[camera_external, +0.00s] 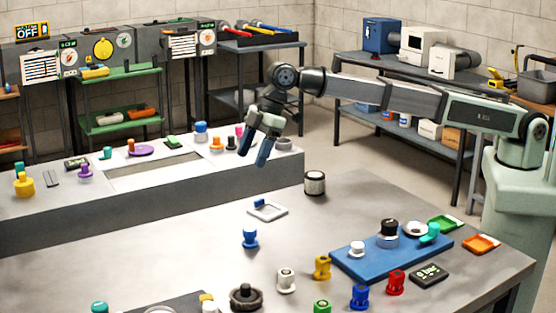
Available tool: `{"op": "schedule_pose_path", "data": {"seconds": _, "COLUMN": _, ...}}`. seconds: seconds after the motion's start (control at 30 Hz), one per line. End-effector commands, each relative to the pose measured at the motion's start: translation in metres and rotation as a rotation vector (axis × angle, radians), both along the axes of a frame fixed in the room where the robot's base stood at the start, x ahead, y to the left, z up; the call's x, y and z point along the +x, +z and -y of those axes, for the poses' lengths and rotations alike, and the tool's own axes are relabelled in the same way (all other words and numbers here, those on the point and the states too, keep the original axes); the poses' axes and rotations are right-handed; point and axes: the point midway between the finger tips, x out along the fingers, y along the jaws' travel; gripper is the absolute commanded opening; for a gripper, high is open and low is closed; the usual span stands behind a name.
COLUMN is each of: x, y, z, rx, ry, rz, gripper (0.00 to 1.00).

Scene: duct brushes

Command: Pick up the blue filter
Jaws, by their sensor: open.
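My gripper (255,147) is open and empty, pointing down in the air above the back of the table. Several small blue pieces are in view, and I cannot tell for certain which is the blue filter. One blue piece (250,238) stands alone on the near table, below my gripper in the picture. Another blue piece (360,296) stands at the front, between a green and a red piece. A blue-topped piece (201,132) is on the long back counter. My gripper is apart from all of them.
A blue board (362,265) with white and black pieces lies to the right. Yellow (322,267) and red (395,282) pieces stand near it. The table's left middle is clear.

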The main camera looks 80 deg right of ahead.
Motion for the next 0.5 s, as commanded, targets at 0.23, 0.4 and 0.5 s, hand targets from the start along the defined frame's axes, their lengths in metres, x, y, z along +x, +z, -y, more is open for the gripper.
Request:
{"op": "schedule_pose_path", "data": {"seconds": 0.23, "x": -0.050, "y": 0.000, "z": -0.080, "rx": 0.027, "ry": 0.020, "rz": -0.049, "gripper": 0.65}}
{"op": "schedule_pose_path", "data": {"seconds": 0.4, "x": -0.062, "y": -0.002, "z": -0.099, "rx": 0.033, "ry": 0.021, "rz": -0.063, "gripper": 0.65}}
{"op": "schedule_pose_path", "data": {"seconds": 0.5, "x": -0.062, "y": -0.011, "z": -0.103, "rx": 0.033, "ry": 0.021, "rz": -0.066, "gripper": 0.65}}
